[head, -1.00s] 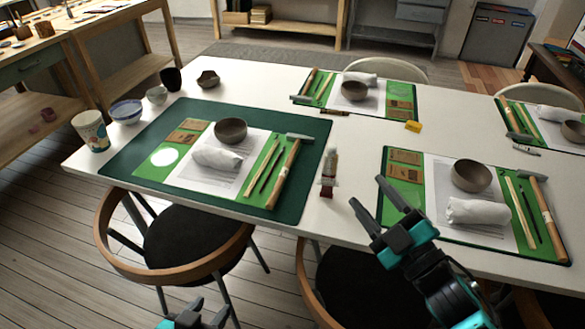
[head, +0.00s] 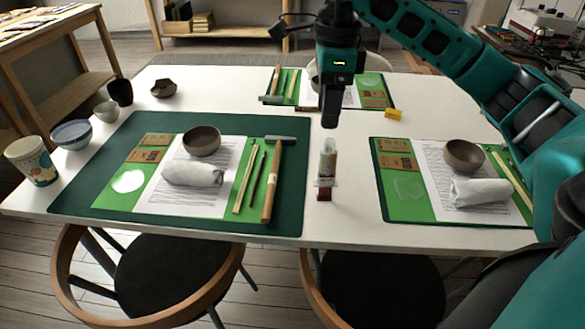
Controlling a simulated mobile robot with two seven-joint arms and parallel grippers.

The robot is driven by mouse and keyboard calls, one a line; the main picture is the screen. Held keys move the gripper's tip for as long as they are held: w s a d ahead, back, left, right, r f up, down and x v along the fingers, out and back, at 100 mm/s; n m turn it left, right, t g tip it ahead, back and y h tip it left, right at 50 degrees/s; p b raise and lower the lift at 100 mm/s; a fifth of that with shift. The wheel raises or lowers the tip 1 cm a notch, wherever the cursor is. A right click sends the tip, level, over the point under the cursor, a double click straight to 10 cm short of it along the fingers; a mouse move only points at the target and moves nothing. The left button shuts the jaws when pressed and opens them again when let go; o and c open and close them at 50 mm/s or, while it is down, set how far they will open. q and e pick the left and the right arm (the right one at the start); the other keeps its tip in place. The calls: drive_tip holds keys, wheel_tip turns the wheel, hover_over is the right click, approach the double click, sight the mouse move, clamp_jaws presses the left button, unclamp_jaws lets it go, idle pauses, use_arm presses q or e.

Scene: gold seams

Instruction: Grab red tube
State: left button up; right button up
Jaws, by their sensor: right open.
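A small tube (head: 327,165) with a clear and pale body, a label and a dark red lower end is on the white table (head: 345,215), between the green mat and the right-hand place setting. My right gripper (head: 330,122) points down just above and behind the tube in the picture. It is open and empty, seen edge-on, so the gap between its fingers is hardly visible. It appears apart from the tube; the exact distance is hard to judge. My left gripper is out of view.
A dark green mat (head: 85,190) with a bowl (head: 201,141), rolled cloth (head: 193,174) and hammer (head: 276,170) lies left of the tube. Another setting with a bowl (head: 464,156) lies right. A yellow block (head: 393,114) sits behind. Bare table surrounds the tube.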

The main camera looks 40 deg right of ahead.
sight(329, 141)
drive_tip(key=shift+w+d, duration=0.1)
drive_tip(key=shift+d, duration=0.3)
wheel_tip(329, 141, down, 7)
drive_tip(key=shift+r+b, duration=0.15)
drive_tip(key=shift+b, duration=0.65)
drive_tip(key=f, duration=0.2)
drive_tip(key=f+b, duration=0.1)
drive_tip(key=f, duration=0.2)
drive_tip(key=shift+d+f, duration=0.2)
drive_tip(key=shift+f, duration=0.15)
drive_tip(key=shift+c, duration=0.4)
clamp_jaws()
